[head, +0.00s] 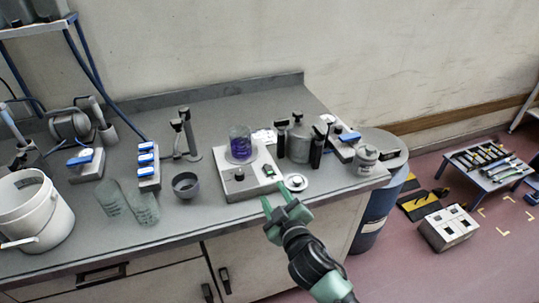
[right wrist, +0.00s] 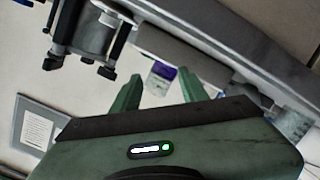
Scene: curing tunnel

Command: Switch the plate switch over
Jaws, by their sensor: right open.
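The plate (head: 232,189) is a light grey box on the bench, with a beaker of purple liquid (head: 240,145) on top. A round dark knob (head: 239,174) is at the left of its sloped front. The small plate switch (head: 269,171) is at the right of that front; its position is too small to tell. My right gripper (head: 275,194) is open and empty, its green fingertips just in front of and below the switch, apparently apart from it. In the right wrist view its fingers (right wrist: 160,92) show spread, with a blurred purple patch beyond them. My left gripper is not in view.
A small white dish (head: 295,182) sits close to the right fingertip. A grey bowl (head: 186,185) stands left of the plate. A grey canister with dark clamps (head: 300,142) stands behind to the right. The bench front edge runs below the gripper; a blue drum (head: 371,225) stands beyond its right end.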

